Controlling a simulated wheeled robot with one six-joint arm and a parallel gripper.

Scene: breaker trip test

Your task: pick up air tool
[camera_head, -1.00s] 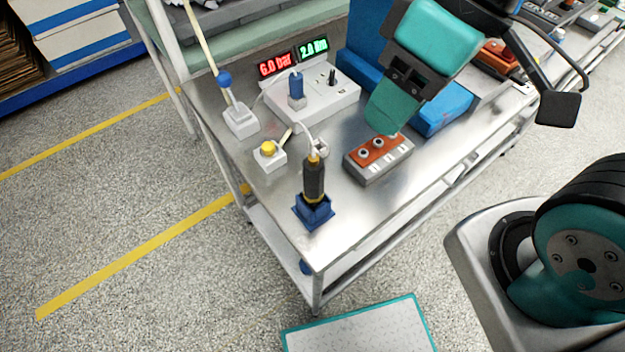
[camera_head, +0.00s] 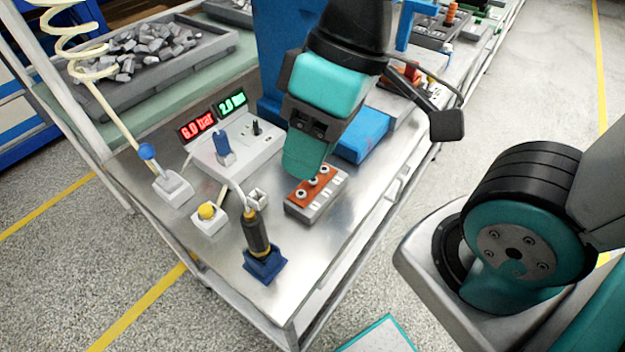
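The air tool (camera_head: 256,232) is a dark cylindrical driver with yellow bands. It stands upright in a blue holder (camera_head: 264,268) near the front corner of the metal table, with a pale hose at its top. My gripper (camera_head: 303,165) is above the table, up and to the right of the tool and apart from it. It is teal and black and seen from behind, over the far end of a grey block with an orange top (camera_head: 316,196). Its fingertips overlap in this view, so I cannot tell whether it is open.
A white control box (camera_head: 235,150) with red and green displays stands behind the tool. A yellow button (camera_head: 207,211) and a blue-knobbed lever (camera_head: 172,187) stand left of it. A tray of grey parts (camera_head: 150,65) is at the back. Bare metal table (camera_head: 345,225) lies right of the tool.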

